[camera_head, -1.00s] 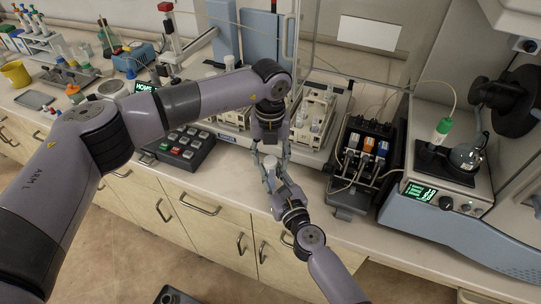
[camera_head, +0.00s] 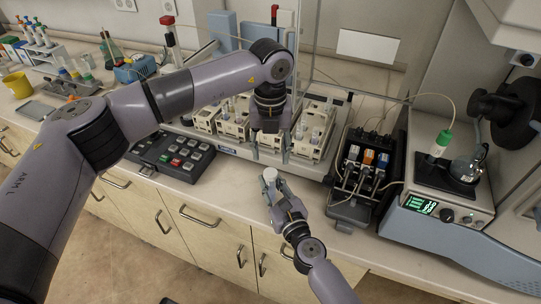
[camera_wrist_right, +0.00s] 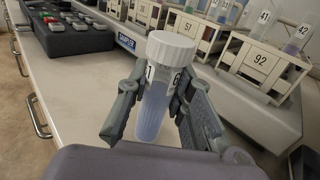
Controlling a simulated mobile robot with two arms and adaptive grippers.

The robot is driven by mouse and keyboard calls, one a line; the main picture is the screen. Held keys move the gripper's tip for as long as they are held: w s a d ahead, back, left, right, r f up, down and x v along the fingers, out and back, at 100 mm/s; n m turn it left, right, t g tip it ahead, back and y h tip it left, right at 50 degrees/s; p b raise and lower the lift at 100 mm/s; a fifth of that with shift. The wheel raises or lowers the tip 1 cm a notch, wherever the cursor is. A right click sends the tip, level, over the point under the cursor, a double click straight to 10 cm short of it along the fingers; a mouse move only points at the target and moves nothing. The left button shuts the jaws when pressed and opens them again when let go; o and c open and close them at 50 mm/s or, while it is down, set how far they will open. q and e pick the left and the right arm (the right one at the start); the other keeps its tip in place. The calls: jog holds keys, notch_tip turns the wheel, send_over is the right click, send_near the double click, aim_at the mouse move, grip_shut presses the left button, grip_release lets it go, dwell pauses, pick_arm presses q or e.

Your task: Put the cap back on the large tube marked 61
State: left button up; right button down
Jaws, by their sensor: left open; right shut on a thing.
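The large tube (camera_wrist_right: 152,108) is clear with bluish contents. Its label shows parts of the digits 6 and 1. A white ribbed cap (camera_wrist_right: 170,48) sits on the tube's mouth; I cannot tell how tight it is. My right gripper (camera_wrist_right: 155,105) is shut around the tube below the cap and holds it nearly upright at the bench front. In the head view the white cap (camera_head: 270,174) shows above the right gripper (camera_head: 275,190). My left gripper (camera_head: 271,153) is open and empty, its fingers pointing down just above and behind the cap, apart from it.
Behind the grippers, numbered cream racks (camera_head: 312,132) hold several tubes, one marked 92 (camera_wrist_right: 264,60). A dark button panel (camera_head: 172,156) lies to the left. A dark pump unit (camera_head: 360,160) and a flask instrument (camera_head: 440,200) stand to the right. Bare bench front (camera_head: 225,185) lies beside the tube.

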aim_at(271, 172)
pick_arm(q)
jog(key=shift+r, duration=0.7)
notch_tip(271, 172, down, 8)
jog(key=shift+f, duration=0.1)
jog(key=shift+c, duration=0.4)
grip_shut()
jog(key=shift+o, duration=0.6)
grip_release()
